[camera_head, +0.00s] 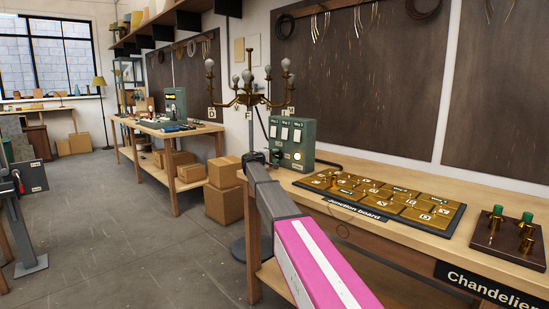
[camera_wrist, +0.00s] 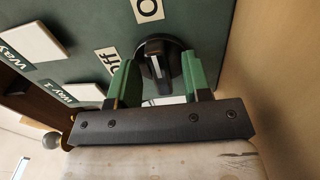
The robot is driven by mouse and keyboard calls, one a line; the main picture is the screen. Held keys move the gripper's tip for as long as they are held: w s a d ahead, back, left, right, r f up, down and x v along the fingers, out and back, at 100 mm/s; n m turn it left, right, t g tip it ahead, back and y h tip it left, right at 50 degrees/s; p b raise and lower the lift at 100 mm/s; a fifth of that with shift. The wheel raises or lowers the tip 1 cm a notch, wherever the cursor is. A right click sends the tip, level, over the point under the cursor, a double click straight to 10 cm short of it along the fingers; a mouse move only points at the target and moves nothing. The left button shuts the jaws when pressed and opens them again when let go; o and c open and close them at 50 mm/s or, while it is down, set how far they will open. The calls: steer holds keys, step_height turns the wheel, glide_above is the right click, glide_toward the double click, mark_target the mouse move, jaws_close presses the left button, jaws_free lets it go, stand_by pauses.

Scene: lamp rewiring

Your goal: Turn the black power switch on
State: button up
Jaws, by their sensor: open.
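The black power switch (camera_wrist: 158,62) is a round rotary knob with a raised bar, on the face of a dark green control box (camera_wrist: 85,25). In the wrist view its bar runs roughly up and down the picture. An "Off" label (camera_wrist: 107,61) is left of the knob; a partly cut-off label starting with "O" (camera_wrist: 149,9) is above it. My gripper (camera_wrist: 160,75) is open, its green fingers on either side of the knob. I cannot tell whether they touch it. In the head view the green box (camera_head: 298,133) stands on the bench and my gripper (camera_head: 256,159) is at its left; the knob is not clearly visible.
The box has white rocker-like plates with "Way" labels and a round pale light (camera_head: 298,156). A brass junction board (camera_head: 383,194) and a wooden block with green-topped brass posts (camera_head: 511,232) lie on the bench to the right. A chandelier (camera_head: 248,95) stands behind.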

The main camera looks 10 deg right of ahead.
steer(key=v, duration=1.1)
steer(key=shift+w, duration=0.1)
